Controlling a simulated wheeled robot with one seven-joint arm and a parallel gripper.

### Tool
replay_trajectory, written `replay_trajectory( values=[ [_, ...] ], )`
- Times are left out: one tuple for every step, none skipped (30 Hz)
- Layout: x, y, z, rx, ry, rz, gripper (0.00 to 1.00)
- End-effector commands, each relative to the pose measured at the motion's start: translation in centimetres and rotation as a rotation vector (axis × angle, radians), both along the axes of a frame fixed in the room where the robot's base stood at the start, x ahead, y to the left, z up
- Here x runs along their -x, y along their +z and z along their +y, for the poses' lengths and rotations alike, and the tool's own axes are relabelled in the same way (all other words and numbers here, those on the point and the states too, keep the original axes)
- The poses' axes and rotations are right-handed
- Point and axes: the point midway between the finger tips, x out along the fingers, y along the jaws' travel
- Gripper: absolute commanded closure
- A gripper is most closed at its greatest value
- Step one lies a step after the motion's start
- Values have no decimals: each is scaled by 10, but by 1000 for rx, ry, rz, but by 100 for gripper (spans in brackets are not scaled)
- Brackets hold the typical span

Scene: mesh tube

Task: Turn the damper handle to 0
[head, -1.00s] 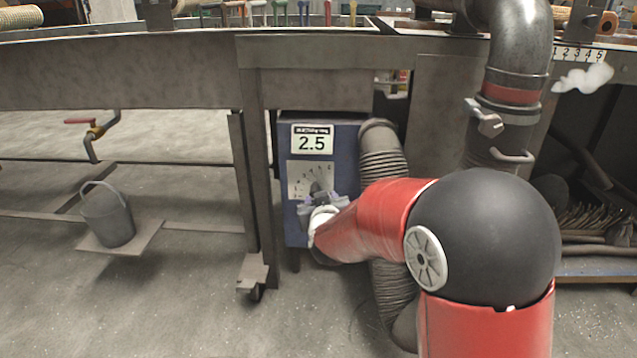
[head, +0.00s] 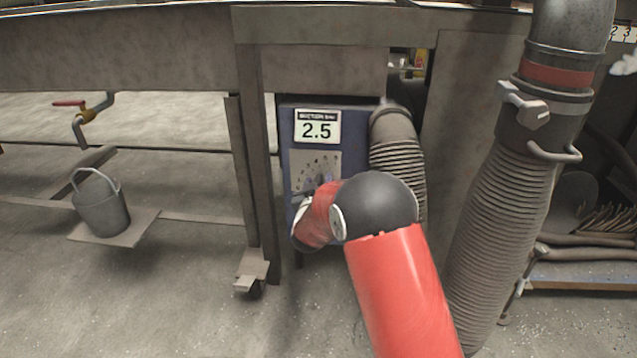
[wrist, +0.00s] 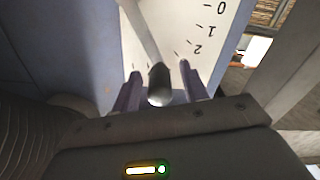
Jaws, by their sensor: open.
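The damper handle (wrist: 158,84) is a grey lever with a rounded end, close up in the wrist view. Its thin arm runs up across a white dial plate (wrist: 190,30) marked 0, 1 and 2. My gripper (wrist: 159,72) is open, with one purple-grey finger on each side of the handle's end. I cannot tell whether either finger touches it. In the head view the dial plate (head: 316,165) is on a blue box (head: 350,135) under a sign (head: 317,126) that reads 2.5. My arm hides the gripper and most of the handle there.
A ribbed hose (head: 397,155) rises beside the blue box, and a larger ribbed duct (head: 495,235) stands to the right. A table leg (head: 255,170) is close on the left. A grey bucket (head: 101,205) sits on a low shelf further left.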

Motion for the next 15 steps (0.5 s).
replay_trajectory(
  values=[
    [-3,0,0,0,0,-1,56],
    [-4,0,0,0,0,0,56],
    [-5,0,0,0,1,0,56],
    [-5,0,0,0,1,0,56],
    [-5,0,0,0,1,0,56],
    [-5,0,0,0,1,0,56],
    [-5,0,0,0,1,0,56],
    [-5,0,0,0,1,0,56],
    [-5,0,0,0,1,0,56],
    [-5,0,0,0,1,0,57],
    [-5,0,0,0,1,0,61],
    [-5,0,0,-1,1,0,66],
    [-5,0,0,-1,1,0,70],
    [-5,0,0,-1,1,0,74],
    [-5,0,0,-1,1,0,79]
  ],
)
